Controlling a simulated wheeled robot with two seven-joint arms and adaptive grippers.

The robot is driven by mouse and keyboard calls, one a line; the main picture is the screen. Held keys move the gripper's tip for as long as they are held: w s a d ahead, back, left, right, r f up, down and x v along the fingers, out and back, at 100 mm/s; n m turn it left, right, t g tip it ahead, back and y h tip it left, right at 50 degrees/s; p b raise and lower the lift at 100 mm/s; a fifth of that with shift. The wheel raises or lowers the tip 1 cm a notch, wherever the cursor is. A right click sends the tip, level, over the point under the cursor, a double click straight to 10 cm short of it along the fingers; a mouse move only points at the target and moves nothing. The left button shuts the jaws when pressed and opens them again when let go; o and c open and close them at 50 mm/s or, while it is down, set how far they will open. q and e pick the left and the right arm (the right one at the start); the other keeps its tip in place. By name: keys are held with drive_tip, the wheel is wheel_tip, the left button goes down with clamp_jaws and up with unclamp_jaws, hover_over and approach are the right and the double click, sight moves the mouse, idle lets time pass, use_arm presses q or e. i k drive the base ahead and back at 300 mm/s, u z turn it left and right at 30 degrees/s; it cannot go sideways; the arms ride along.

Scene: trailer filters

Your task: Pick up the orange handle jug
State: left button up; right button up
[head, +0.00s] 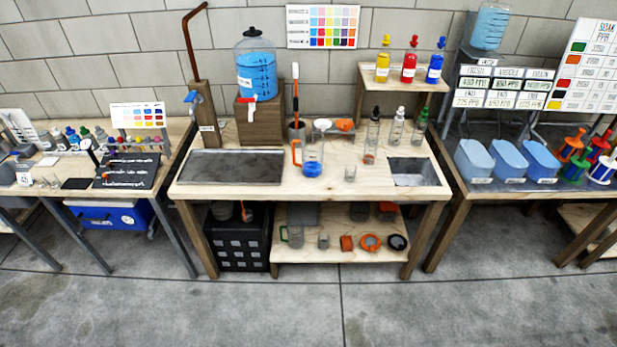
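The orange handle jug (312,160) stands upright on the wooden middle table. It is clear, with blue at its base, and its orange handle (296,151) points to the left. A small clear cup (350,173) stands to its right, apart from it. Neither of my grippers shows in the head view.
A blue water dispenser (256,75) stands behind on a wooden block. Several bottles stand right of the jug. The floor (300,310) in front is clear.

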sight(312, 145)
drive_tip(key=z, duration=0.15)
drive_tip(key=k, duration=0.35)
drive_tip(key=u, duration=1.3)
drive_tip(key=i, duration=1.95)
drive_tip(key=z, duration=0.2)
